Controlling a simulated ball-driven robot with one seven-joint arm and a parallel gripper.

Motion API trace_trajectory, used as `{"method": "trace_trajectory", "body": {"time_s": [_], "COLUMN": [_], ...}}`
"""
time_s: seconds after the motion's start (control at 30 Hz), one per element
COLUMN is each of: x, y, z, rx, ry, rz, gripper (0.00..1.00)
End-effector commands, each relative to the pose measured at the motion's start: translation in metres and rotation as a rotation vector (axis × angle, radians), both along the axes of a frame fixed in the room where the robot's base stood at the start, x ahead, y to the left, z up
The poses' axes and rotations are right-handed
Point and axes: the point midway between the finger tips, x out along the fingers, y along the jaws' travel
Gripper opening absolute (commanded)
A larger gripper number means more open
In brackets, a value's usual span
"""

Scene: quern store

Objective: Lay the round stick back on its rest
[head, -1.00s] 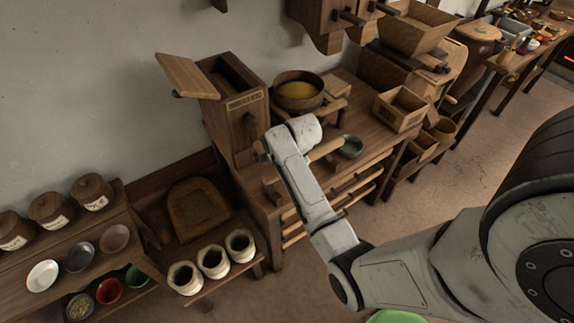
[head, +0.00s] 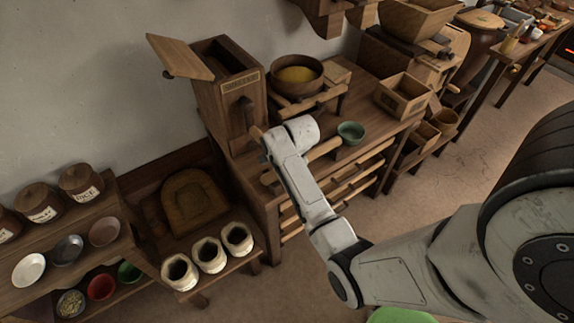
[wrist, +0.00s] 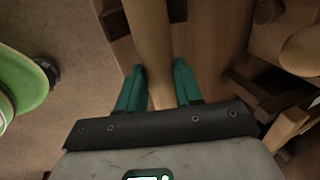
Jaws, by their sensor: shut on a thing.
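The round stick (wrist: 150,40) is a pale, smooth wooden rod running away from the jaws in the wrist view. My gripper (wrist: 158,84) has teal fingers closed on either side of it. In the head view my arm's wrist hides the jaws; part of the stick (head: 325,149) shows to the right of the wrist, over the front of the wooden bench (head: 376,146). Several light rods (head: 345,192) run along the bench front below. I cannot tell for sure which wooden part is the stick's rest.
A small green bowl (head: 351,131) stands on the bench close to the stick. Behind it are a brown bowl of yellow grain (head: 297,78) on a stand and a tall open wooden box (head: 228,90). An open tray (head: 402,96) stands right. Pale sacks (head: 208,255) sit lower left.

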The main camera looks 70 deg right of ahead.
Motion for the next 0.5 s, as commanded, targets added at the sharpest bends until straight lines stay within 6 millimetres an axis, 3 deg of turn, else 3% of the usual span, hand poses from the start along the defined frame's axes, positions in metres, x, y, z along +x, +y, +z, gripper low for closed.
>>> {"method": "trace_trajectory", "body": {"time_s": [0.13,0.17,0.43,0.5], "x": [0.0001,0.0001,0.0001,0.0], "y": [0.0,0.0,0.0,0.0], "z": [0.0004,0.0004,0.0004,0.0004], "rx": [0.0,0.0,0.0,0.0], "ry": [0.0,0.0,0.0,0.0], "rz": [0.0,0.0,0.0,0.0], "gripper": [0.0,0.37,0.62,0.64]}}
